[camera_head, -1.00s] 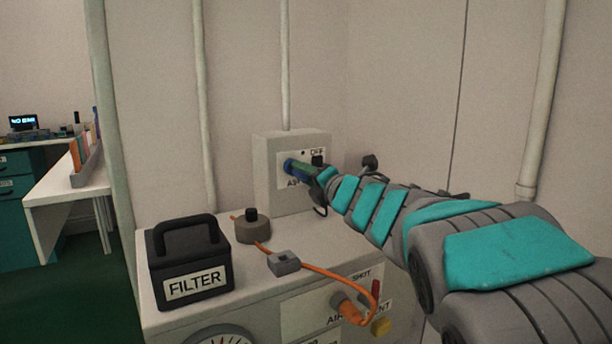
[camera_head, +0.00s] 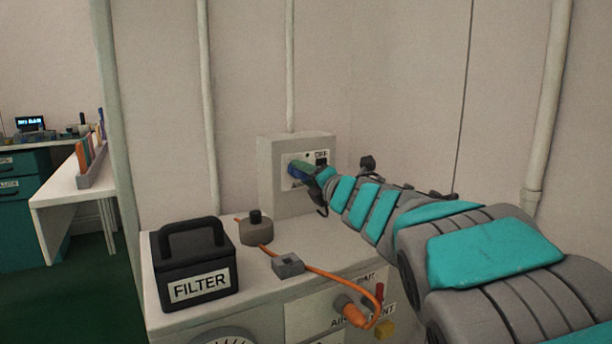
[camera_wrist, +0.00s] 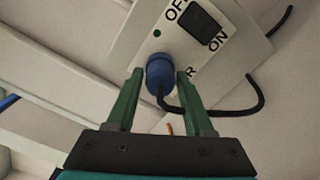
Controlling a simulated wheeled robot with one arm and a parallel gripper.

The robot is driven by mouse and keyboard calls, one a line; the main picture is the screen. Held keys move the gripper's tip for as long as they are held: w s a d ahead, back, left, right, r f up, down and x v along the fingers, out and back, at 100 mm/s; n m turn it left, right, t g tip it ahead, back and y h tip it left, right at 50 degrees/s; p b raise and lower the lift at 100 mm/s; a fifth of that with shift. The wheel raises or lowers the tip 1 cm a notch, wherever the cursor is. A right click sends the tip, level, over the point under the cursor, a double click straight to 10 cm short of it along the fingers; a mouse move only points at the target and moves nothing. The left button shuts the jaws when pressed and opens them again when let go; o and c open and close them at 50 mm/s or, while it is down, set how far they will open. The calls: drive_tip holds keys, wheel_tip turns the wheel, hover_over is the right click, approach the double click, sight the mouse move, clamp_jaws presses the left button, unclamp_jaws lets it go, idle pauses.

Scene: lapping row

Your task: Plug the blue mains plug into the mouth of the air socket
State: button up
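The blue mains plug (camera_wrist: 160,76) is at the front plate of the grey air socket box (camera_head: 265,175), beside the rocker switch. In the head view the plug (camera_head: 295,168) shows as a short blue piece at the plate. My gripper (camera_wrist: 160,74) has its two green fingers close against both sides of the plug and appears shut on it. The plug hides the socket mouth, so how deep it sits cannot be told. A dark cable (camera_wrist: 262,92) loops right from the plug. In the head view my gripper (camera_head: 312,170) is partly hidden by its wrist.
A black FILTER box (camera_head: 190,265) stands on the left of the cabinet top. A grey round knob (camera_head: 256,230) and an orange cable (camera_head: 325,273) with a grey block (camera_head: 287,265) lie nearer the middle. A black rocker switch (camera_wrist: 200,22) marked OFF and ON adjoins the plug.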

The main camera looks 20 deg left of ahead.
drive_tip(key=o, duration=0.3)
drive_tip(key=shift+o, duration=0.2)
drive_tip(key=v, duration=0.7)
drive_tip(key=shift+s+d, duration=0.25)
drive_tip(key=shift+s, duration=0.05)
